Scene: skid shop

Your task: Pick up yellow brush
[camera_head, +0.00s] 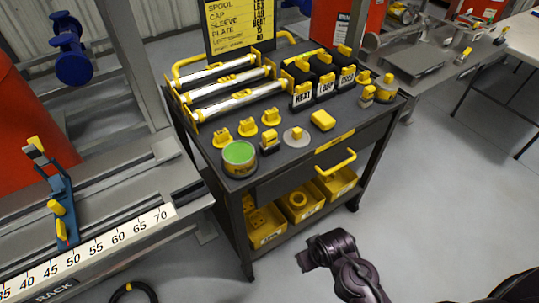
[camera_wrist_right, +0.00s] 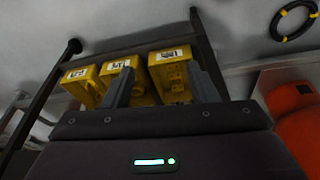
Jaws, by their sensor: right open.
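I cannot tell for sure which thing is the yellow brush. A rounded yellow block (camera_head: 322,120) lies near the front edge of the cart top (camera_head: 300,158), and a yellow-and-dark piece (camera_head: 268,141) stands to its left. My right gripper (camera_wrist_right: 162,88) is open in the right wrist view, its two grey fingers apart with nothing held. Yellow bins show beyond the fingers. In the head view my dark arm is in front of the cart, low and right of it. My left gripper is not in view.
A tin with a green top (camera_head: 239,156) stands at the cart's front left corner. Black boxes (camera_head: 325,85) and silver tubes (camera_head: 235,98) fill the back. A yellow drawer handle (camera_head: 336,165) sticks out. A ruled rack (camera_head: 95,250) is left; the floor right is clear.

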